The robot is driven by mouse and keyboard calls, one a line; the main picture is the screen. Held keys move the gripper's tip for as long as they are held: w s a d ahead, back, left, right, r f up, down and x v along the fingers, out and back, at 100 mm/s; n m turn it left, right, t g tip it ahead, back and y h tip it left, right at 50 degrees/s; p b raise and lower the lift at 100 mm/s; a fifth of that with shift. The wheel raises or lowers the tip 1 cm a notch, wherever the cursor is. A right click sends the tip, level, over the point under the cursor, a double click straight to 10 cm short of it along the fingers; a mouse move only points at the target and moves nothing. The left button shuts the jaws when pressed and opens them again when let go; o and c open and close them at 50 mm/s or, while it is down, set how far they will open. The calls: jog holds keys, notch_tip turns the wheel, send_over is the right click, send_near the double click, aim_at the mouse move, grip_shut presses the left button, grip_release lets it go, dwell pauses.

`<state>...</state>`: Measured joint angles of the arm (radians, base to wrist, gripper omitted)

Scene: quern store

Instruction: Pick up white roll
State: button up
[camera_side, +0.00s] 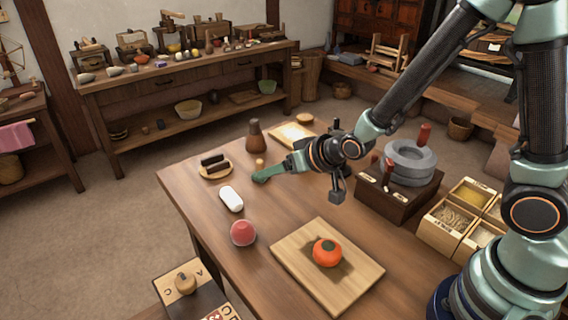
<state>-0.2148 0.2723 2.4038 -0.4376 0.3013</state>
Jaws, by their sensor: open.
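The white roll (231,199) is a small rounded white cylinder lying on the wooden table (300,200), near its left edge. My gripper (262,177) reaches in from the right and hangs above the table, up and to the right of the roll. Its green fingers point left and are apart from the roll. It is open, and nothing shows between the fingers. The far finger is mostly hidden by the near one.
A pink bowl-like object (243,233) sits just below the roll. A wooden board (290,262) holds an orange persimmon-like fruit (327,252). A round plate with dark bars (215,168), a brown bottle (256,137) and a stone quern (408,163) stand farther back.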

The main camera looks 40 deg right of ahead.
jog(key=t+y, duration=0.1)
send_near(236, 195)
jog(key=shift+x, duration=5)
grip_shut()
